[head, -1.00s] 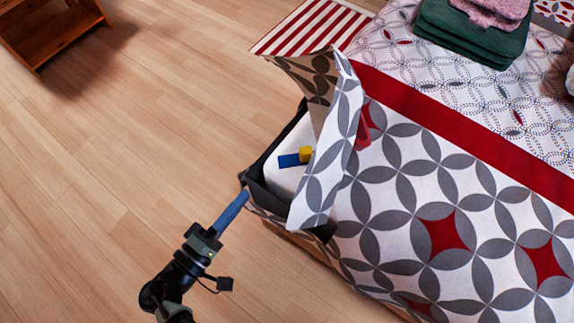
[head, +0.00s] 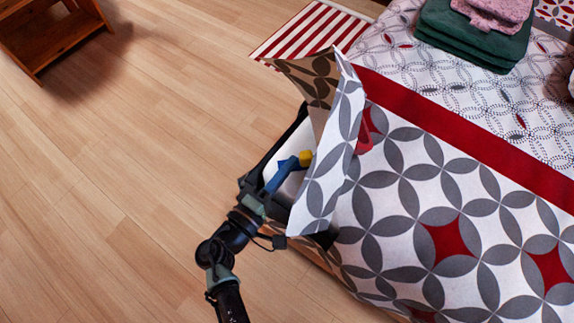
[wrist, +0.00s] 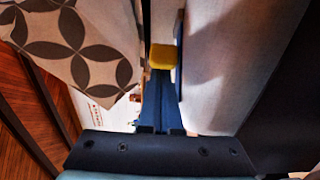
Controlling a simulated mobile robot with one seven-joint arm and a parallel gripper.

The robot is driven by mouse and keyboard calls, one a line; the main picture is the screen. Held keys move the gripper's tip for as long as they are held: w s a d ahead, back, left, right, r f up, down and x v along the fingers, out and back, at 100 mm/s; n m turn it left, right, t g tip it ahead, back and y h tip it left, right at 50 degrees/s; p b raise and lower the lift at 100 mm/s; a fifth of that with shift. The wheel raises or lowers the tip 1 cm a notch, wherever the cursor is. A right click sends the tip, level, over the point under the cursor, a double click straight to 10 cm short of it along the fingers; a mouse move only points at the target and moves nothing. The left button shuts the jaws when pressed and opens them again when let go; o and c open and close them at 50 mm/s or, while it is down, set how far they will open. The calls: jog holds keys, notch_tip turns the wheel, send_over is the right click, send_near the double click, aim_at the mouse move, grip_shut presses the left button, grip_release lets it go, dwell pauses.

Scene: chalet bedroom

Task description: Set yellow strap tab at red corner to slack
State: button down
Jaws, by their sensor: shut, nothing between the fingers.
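The yellow strap tab (head: 305,158) sits on the pale mattress side, inside the opened corner of the bed cover. In the wrist view the yellow tab (wrist: 163,57) is straight ahead of my fingers, with a blue strip along its right side. My gripper (head: 287,168) has blue fingers and reaches into the opening from the lower left. Its tips are close to the tab; I cannot tell whether they touch. The fingers are shut and empty. They partly hide the blue strap beside the tab. A red piece (head: 364,132) shows by the lifted cover.
The patterned cover flap (head: 332,160) stands up just right of the tab, and it also shows in the wrist view (wrist: 75,45). A dark frame edge (head: 285,140) borders the mattress. Wooden floor (head: 130,180) is clear at left. Folded green cloths (head: 470,40) lie far off.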

aim_at(305, 164)
jog(key=shift+w+d, duration=0.2)
jog(key=shift+d, duration=1.45)
